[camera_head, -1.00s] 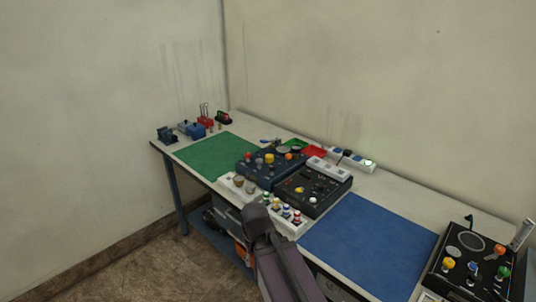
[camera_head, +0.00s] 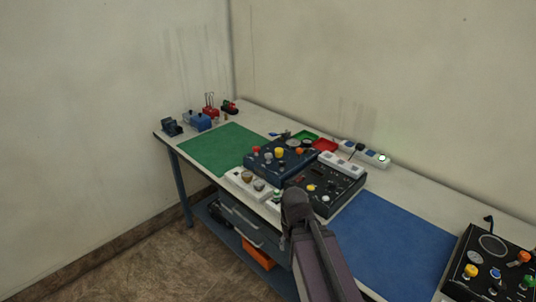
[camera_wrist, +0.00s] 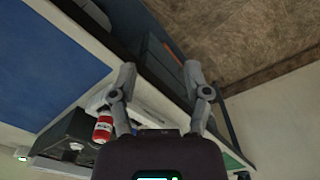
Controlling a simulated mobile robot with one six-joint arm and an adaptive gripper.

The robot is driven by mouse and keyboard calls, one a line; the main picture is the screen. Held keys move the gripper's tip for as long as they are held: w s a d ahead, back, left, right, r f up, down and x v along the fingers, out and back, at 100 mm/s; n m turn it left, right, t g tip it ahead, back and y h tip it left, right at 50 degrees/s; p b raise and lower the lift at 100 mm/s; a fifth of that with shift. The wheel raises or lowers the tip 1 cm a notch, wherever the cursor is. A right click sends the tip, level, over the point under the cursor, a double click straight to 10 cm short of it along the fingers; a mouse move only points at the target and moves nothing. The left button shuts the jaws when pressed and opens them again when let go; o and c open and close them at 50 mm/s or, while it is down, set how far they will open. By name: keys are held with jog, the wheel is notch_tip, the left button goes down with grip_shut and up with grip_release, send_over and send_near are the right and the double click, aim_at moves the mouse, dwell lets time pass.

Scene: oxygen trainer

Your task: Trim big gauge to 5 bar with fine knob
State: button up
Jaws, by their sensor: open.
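The far-right black panel (camera_head: 466,290) in the head view carries a large round dial (camera_head: 492,247) and yellow (camera_head: 471,270), blue (camera_head: 495,272), orange (camera_head: 523,257) and green knobs. A navy panel (camera_head: 262,167) near the table's middle has smaller round dials and red, yellow and orange knobs. I cannot tell which knob is the fine one, and no gauge reading is legible. My gripper (camera_wrist: 160,75) is open and empty in the wrist view, over the table's front edge. A red-and-white cylinder (camera_wrist: 103,128) shows beside its left finger. The head view does not clearly show my gripper.
A black panel (camera_head: 345,188) stands beside the navy one, with a white strip (camera_head: 247,184) in front. Green (camera_head: 215,150) and blue (camera_head: 385,245) mats are clear. A power strip (camera_head: 372,158) lies at the back. A lower shelf holds dark cases and an orange box (camera_head: 257,257).

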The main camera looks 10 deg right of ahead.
jog(key=shift+o, duration=0.4)
jog(key=shift+w+r, duration=0.1)
jog(key=shift+w, duration=0.15)
notch_tip(320, 180, up, 17)
jog(key=n+p, duration=1)
jog(key=p, duration=0.8)
send_over(269, 154)
jog(key=shift+a+r+b, duration=0.1)
jog(key=shift+b, duration=0.2)
notch_tip(269, 154, down, 14)
jog(key=b, duration=1.3)
jog(key=shift+r+b, duration=0.1)
jog(key=shift+b, duration=0.3)
jog(key=c, duration=1.2)
